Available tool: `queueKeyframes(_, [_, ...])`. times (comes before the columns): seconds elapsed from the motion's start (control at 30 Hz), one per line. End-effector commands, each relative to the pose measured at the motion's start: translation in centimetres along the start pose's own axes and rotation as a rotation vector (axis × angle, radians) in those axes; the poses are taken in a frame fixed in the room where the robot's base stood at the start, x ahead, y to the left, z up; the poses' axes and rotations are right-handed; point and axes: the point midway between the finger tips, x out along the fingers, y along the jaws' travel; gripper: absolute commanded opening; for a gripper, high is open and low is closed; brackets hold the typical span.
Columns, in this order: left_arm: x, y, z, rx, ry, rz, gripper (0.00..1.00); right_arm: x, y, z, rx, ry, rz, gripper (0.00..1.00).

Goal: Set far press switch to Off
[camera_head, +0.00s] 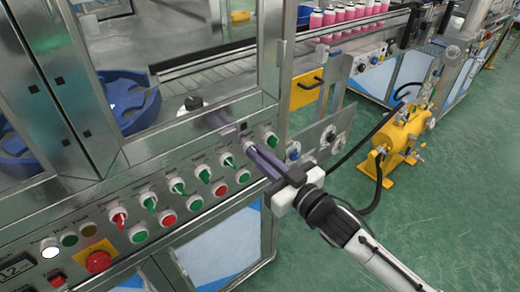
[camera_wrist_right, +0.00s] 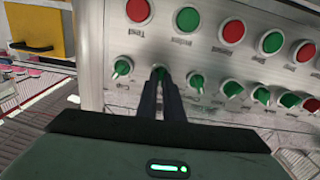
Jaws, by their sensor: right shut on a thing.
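A row of green rotary switches runs along the steel control panel (camera_head: 105,212). My right gripper (camera_head: 251,151) reaches the panel near the row's right end in the head view. In the right wrist view my right gripper (camera_wrist_right: 160,82) is shut on a green switch knob (camera_wrist_right: 158,71), mostly hidden by its fingers. One green switch (camera_head: 270,140) lies beyond it at the row's end and also shows in the wrist view (camera_wrist_right: 122,67). Another green switch (camera_head: 227,160) sits on the other side. The switch labels are too small to read surely. My left gripper is out of view.
A row of red and green push buttons runs alongside the switches, with a red button (camera_head: 221,189) near my gripper. A red emergency stop (camera_head: 98,261) sits at the lower left. A yellow tank (camera_head: 402,135) stands on the green floor at right.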

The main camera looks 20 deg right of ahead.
Motion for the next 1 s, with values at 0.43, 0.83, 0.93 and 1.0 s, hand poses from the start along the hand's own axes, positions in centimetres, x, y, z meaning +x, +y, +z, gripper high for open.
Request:
queueKeyframes(0.43, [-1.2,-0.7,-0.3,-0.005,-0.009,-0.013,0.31,0.0,-0.2,-0.2,-0.354,0.004,0.001,0.00])
queueKeyframes(0.83, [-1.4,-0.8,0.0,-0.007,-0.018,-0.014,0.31,0.0,-0.2,-0.1,-0.486,0.004,0.001,0.00])
queueKeyframes(0.93, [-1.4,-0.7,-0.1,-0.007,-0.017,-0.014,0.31,0.0,-0.2,-0.1,-0.496,0.004,0.001,0.00])
queueKeyframes(1.0, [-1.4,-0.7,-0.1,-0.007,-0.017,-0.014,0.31,0.0,-0.2,-0.1,-0.499,0.004,0.001,0.00])
